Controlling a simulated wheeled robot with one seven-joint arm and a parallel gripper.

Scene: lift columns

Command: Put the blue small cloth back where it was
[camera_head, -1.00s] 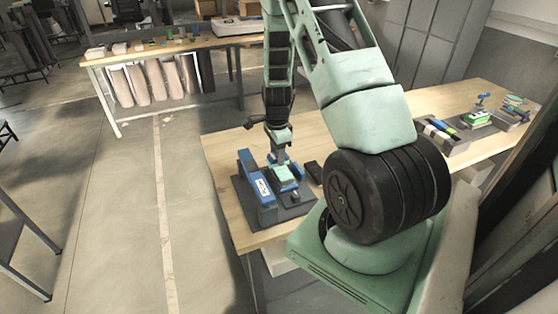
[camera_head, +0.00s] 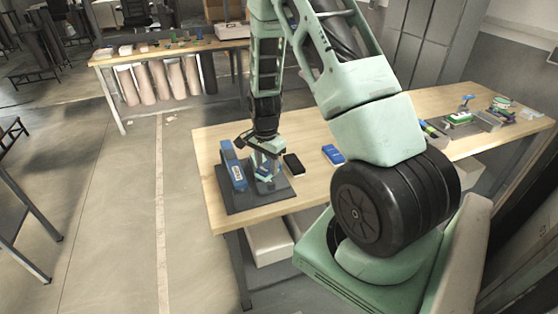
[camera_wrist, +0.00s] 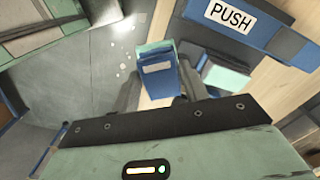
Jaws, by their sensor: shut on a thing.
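My gripper (camera_wrist: 160,88) is shut on a small blue piece (camera_wrist: 158,78) with a pale teal end, which I take to be the blue small cloth. Its fingers stand on both sides of it in the wrist view. In the head view, my gripper (camera_head: 266,163) is low over the dark mat (camera_head: 240,203) at the near table's left end, beside a blue bar (camera_head: 233,166). The bar reads "PUSH" in the wrist view (camera_wrist: 232,17). The cloth is too small and covered to make out clearly in the head view. Whether it touches the mat I cannot tell.
A black flat object (camera_head: 293,164) and a blue flat object (camera_head: 333,154) lie right of the mat. A grey tray (camera_head: 489,121) with small items is at the table's right. A second table (camera_head: 200,45) stands behind. A teal block (camera_wrist: 226,78) is close beside the gripper.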

